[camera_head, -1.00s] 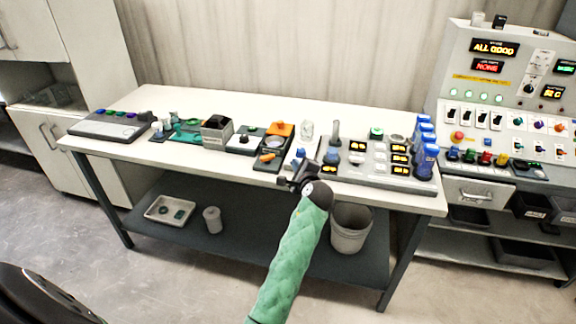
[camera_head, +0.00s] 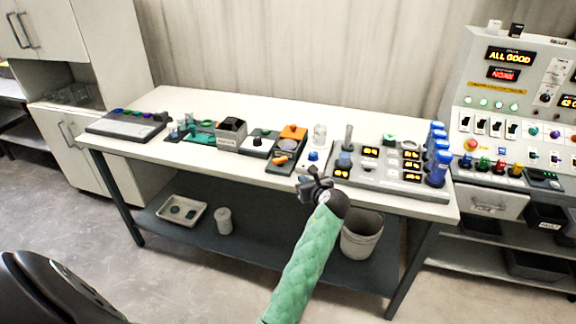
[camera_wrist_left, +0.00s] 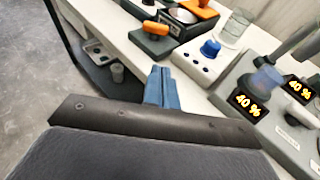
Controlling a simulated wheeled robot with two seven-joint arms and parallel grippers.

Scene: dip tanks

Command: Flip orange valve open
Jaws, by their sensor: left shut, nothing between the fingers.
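An orange valve handle (camera_head: 280,160) sits on a dark base near the front edge of the white table. It also shows at the top of the left wrist view (camera_wrist_left: 155,27), lying about flat on its base. A larger orange part (camera_head: 292,132) stands just behind it on the same dark unit. My left gripper (camera_head: 313,178) is at the table's front edge, to the right of the valve and apart from it. In the left wrist view its blue fingertips (camera_wrist_left: 160,74) are together with nothing between them. My right gripper is not in view.
A small white block with a blue knob (camera_wrist_left: 210,48) stands right of the valve. Farther right is a grey panel with lit percent displays (camera_head: 370,170) and blue cylinders. A control console (camera_head: 510,130) stands at the right. A grey bin (camera_head: 360,238) is under the table.

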